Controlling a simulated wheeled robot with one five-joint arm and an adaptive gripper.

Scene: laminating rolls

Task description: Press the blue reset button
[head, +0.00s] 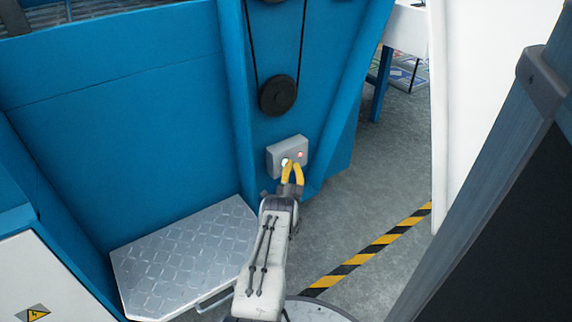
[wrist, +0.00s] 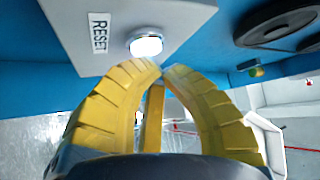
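A grey control box (head: 275,157) is mounted on the blue machine wall. In the wrist view, a round button (wrist: 146,45) looks bright white with a faint bluish tint, on the box face beside a white RESET label (wrist: 99,34). In the head view the button (head: 284,162) is a small pale glow, partly hidden by the finger. My gripper (head: 292,164) has yellow fingers and is in front of the box. In the wrist view its tips (wrist: 162,69) come together, with nothing seen between them, just below the button. I cannot tell whether they touch it.
A metal tread plate (head: 187,258) lies at lower left. Yellow-black floor tape (head: 374,248) runs to the right, where grey floor is open.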

